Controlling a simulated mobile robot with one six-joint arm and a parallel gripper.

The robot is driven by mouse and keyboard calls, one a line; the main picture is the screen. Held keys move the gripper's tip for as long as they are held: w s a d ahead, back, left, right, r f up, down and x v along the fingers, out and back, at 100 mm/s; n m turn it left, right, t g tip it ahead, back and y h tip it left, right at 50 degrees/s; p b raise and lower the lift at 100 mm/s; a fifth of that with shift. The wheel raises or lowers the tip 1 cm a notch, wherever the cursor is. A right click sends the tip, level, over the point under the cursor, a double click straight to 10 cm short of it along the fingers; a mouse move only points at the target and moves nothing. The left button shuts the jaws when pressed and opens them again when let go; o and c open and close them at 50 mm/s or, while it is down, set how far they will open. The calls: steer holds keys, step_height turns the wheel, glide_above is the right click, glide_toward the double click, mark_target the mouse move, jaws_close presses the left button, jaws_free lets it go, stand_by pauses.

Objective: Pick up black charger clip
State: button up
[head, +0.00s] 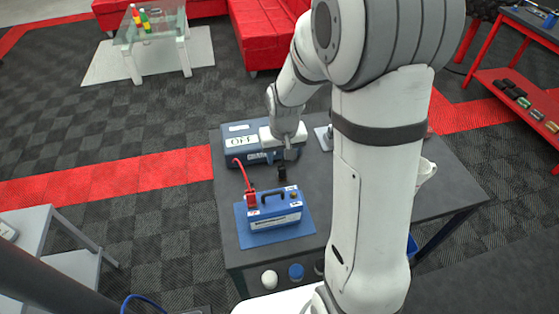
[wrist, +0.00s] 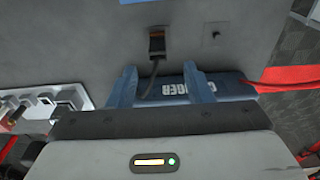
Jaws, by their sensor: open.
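The black charger clip (head: 282,173) lies on the grey table between the charger and the battery. In the wrist view the black clip (wrist: 156,42) is ahead of my gripper (wrist: 160,80), with its black cable running back between the two fingers. My gripper (head: 290,153) is open and empty above the charger side of the table, apart from the clip. The blue charger (head: 232,152), with an "OFF" display, sits at the table's far left, partly hidden by my arm. It also shows beneath the fingers in the wrist view (wrist: 222,88).
A blue battery (head: 274,211) with a handle stands on a blue mat (head: 246,239). A red clip (head: 251,198) with a red cable is at its left end. A light tray of metal parts (wrist: 75,97) lies left in the wrist view. The table around the black clip looks clear.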

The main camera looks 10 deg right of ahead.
mark_target(282, 166)
steer(key=f, duration=0.7)
steer(key=shift+w+d+f+p, duration=0.15)
steer(key=shift+w+f+p, duration=0.05)
steer(key=shift+w+p, duration=0.15)
steer(key=shift+c, duration=0.5)
jaws_close()
